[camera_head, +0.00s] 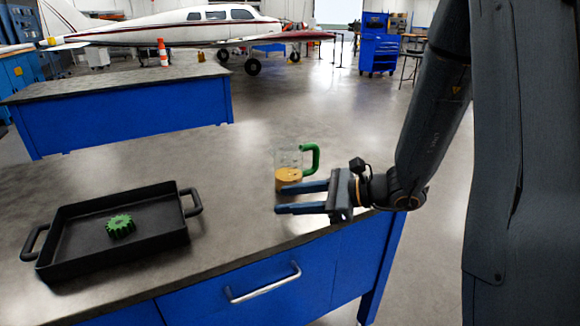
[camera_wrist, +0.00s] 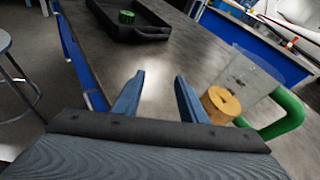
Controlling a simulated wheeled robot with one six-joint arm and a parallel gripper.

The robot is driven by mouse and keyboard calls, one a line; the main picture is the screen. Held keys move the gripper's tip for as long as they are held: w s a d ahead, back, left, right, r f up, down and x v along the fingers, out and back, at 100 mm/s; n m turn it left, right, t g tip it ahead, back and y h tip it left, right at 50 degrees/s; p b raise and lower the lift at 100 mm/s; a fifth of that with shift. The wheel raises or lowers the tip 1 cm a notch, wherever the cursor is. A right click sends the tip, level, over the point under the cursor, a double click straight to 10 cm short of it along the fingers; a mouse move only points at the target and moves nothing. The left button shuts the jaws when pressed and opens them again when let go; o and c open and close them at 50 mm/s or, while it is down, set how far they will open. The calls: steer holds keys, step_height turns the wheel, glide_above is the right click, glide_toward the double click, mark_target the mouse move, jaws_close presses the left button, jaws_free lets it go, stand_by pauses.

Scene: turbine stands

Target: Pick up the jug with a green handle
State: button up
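The jug (camera_head: 289,160) is clear, with a yellow-orange content low inside it and a green handle (camera_head: 313,158) on its right side. It stands upright on the grey tabletop near the right end. In the wrist view the jug (camera_wrist: 239,77) is at the right, outside the fingers, with its green handle (camera_wrist: 283,117) towards the lower right. My gripper (camera_head: 280,199) is open and empty, in front of the jug in the head view, its fingers pointing left. In the wrist view my gripper (camera_wrist: 158,78) has a clear gap between its blue fingers.
A black tray (camera_head: 75,269) with a green gear (camera_head: 121,226) in it sits at the left of the table. The tabletop between tray and jug is clear. Another blue bench (camera_head: 130,118) stands behind, and a stool (camera_wrist: 12,78) shows in the wrist view.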

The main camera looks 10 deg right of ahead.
mark_target(315, 168)
steer(key=w+d+m+t, duration=0.1)
steer(key=w+d, duration=0.1)
steer(key=w+d+m+t, duration=0.2)
steer(key=w+d+r+m+t+h, duration=0.1)
steer(key=w+d+m+t, duration=0.1)
steer(key=w, duration=0.1)
steer(key=shift+d+r, duration=0.1)
steer(key=shift+d, duration=0.05)
steer(key=w+d+m+t+h, duration=0.1)
steer(key=d, duration=0.1)
steer(key=w+d+m+t+h, duration=0.1)
steer(key=w+d+t, duration=0.1)
steer(key=d, duration=0.1)
steer(key=w+d+m+t+h, duration=0.1)
steer(key=d+m, duration=0.1)
steer(key=shift+w+d+r+t, duration=0.25)
steer(key=shift+w+r+t, duration=0.05)
steer(key=shift+w+r, duration=0.1)
steer(key=p+x, duration=0.2)
steer(key=x, duration=0.5)
steer(key=shift+w+r, duration=0.1)
steer(key=shift+w, duration=0.1)
jaws_close()
